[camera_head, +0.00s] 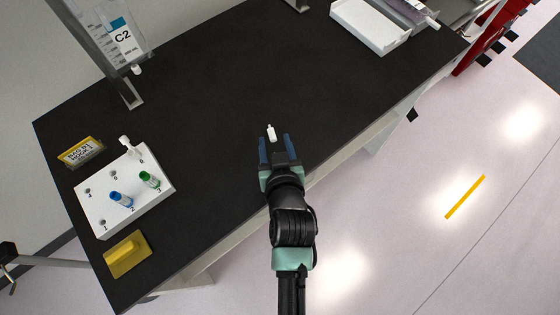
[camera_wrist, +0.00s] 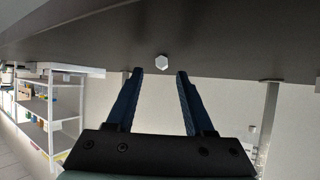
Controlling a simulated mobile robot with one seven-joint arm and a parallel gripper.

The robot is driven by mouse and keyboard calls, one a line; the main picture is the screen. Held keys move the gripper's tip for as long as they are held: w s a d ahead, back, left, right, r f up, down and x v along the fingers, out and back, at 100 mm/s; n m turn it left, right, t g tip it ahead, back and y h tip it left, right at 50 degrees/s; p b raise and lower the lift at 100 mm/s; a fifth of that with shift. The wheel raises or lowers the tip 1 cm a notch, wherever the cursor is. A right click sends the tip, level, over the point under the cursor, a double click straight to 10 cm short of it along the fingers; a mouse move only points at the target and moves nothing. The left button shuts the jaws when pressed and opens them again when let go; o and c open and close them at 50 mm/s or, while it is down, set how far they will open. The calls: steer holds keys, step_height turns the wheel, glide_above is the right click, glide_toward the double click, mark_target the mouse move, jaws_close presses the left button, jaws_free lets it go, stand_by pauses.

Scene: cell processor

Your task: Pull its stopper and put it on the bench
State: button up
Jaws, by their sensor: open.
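A small white piece (camera_head: 271,133), perhaps a stopper, shows at the fingertips of my gripper (camera_head: 276,142). The gripper is open, its two blue fingers apart. In the wrist view a small white hexagonal end (camera_wrist: 162,62) shows against the dark surface, beyond the open fingers (camera_wrist: 160,72); it looks clear of both. I cannot tell whether the piece lies on the bench (camera_head: 220,90) or is above it. The white rack (camera_head: 95,205) holds a blue-capped tube (camera_head: 120,199), a green-capped tube (camera_head: 149,180) and a white piece (camera_head: 126,146).
A bag labelled C2 (camera_head: 121,38) hangs at a metal stand (camera_head: 98,50). A white tray (camera_head: 369,27) stands at the far right. The bench middle is clear.

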steer(key=v, duration=1.1)
steer(key=shift+b, duration=0.4)
steer(key=shift+d, duration=0.1)
steer(key=w+a+r+t, duration=0.1)
steer(key=w+r+t, duration=0.4)
steer(key=r, duration=0.9)
steer(key=w+r+t, duration=0.2)
steer(key=w+r, duration=0.5)
steer(key=r, duration=0.7)
steer(key=s+r+t, duration=0.3)
steer(key=r+t, duration=0.1)
steer(key=r, duration=1)
steer(key=s+r+m+t+h, duration=0.1)
steer(key=s+r+t, duration=0.3)
steer(key=r, duration=1.1)
steer(key=shift+s+a, duration=0.15)
steer(key=shift+s, duration=0.05)
